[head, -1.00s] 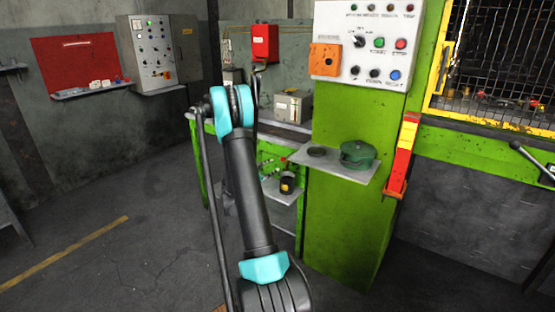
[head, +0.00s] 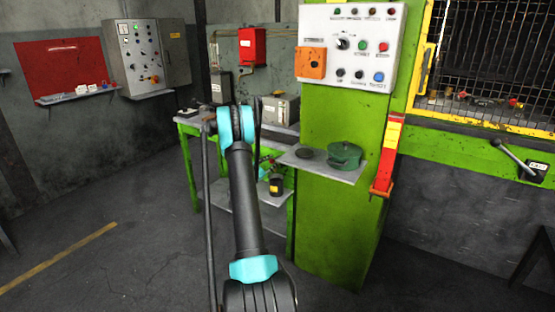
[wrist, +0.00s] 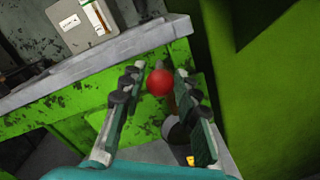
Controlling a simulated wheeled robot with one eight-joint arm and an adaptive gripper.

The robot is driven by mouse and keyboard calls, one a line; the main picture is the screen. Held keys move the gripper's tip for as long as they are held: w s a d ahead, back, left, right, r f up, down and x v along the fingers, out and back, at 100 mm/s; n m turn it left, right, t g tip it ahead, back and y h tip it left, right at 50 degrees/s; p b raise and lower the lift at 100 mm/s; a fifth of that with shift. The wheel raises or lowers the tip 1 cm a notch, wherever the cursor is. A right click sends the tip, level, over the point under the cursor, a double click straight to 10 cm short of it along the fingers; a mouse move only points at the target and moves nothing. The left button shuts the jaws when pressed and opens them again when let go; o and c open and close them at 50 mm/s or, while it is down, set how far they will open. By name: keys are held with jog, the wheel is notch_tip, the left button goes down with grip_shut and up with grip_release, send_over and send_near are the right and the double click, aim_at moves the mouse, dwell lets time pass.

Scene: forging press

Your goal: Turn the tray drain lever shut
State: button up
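In the wrist view my gripper (wrist: 158,72) is open, with its two dark ribbed fingers apart. A red ball-shaped knob (wrist: 160,82) shows between the fingers, in front of the green bench side; I cannot tell whether it touches them. What the knob is mounted on is mostly hidden. In the head view my arm hides my gripper and the knob's surroundings. A grey lever with a black tip (head: 515,160) slants down to a labelled plate at the far right, under the caged window, well away from my arm. I cannot tell which of these is the tray drain lever.
A green bench (head: 186,160) with a grey top stands behind my arm. A dark can (head: 276,186) sits on its lower shelf. A green column carries a control panel (head: 350,45) and a small shelf (head: 350,175) with a green pot (head: 344,155). The floor at left is clear.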

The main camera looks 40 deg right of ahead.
jog(key=shift+x, duration=2.75)
jog(key=shift+c, duration=0.4)
grip_shut()
